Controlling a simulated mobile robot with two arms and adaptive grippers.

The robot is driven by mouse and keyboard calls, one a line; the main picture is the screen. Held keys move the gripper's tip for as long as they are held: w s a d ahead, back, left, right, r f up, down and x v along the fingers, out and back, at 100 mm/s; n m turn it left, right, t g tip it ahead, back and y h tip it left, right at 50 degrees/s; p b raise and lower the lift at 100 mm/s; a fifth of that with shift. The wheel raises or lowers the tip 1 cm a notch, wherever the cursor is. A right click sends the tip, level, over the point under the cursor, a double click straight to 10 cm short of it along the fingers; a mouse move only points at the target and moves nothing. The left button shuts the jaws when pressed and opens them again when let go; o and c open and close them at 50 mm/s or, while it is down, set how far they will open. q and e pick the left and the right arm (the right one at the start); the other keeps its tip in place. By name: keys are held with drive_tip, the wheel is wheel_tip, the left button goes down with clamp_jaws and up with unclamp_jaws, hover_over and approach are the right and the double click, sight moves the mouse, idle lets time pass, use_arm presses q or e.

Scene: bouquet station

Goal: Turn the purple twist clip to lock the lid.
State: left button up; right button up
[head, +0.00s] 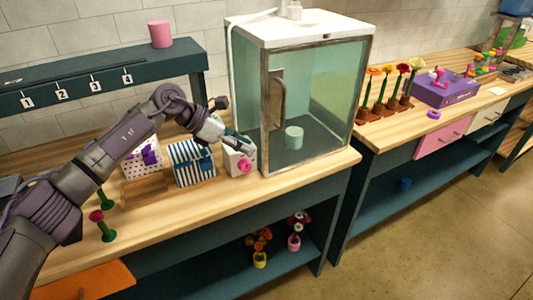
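A small white box with dark dots (128,156) stands on the left part of the wooden counter. A purple clip-like piece (150,154) shows on its front; whether it is turned is too small to tell. My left arm reaches in from the left, above and in front of this box. My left gripper (239,138) is farther right, at the upper part of a white box with a pink round piece (245,166). I cannot tell whether it touches that box or whether its fingers are open. My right gripper is out of view.
A blue-striped box (193,164) stands between the two white boxes. A glass cabinet (315,100) stands close right of my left gripper. Flowers (106,230) stand near the counter's front left. A purple box (447,90) and purple ring (433,114) are on the right counter.

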use_arm(q)
drive_tip(key=s+d+n+t+h, duration=0.1)
drive_tip(key=s+d+n+h, duration=0.1)
drive_tip(key=d, duration=0.4)
drive_tip(key=shift+s+d+h, duration=0.15)
drive_tip(key=shift+s+h, duration=0.1)
drive_tip(key=shift+h, duration=0.55)
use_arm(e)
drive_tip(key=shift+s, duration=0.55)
use_arm(q)
drive_tip(key=shift+r, duration=0.1)
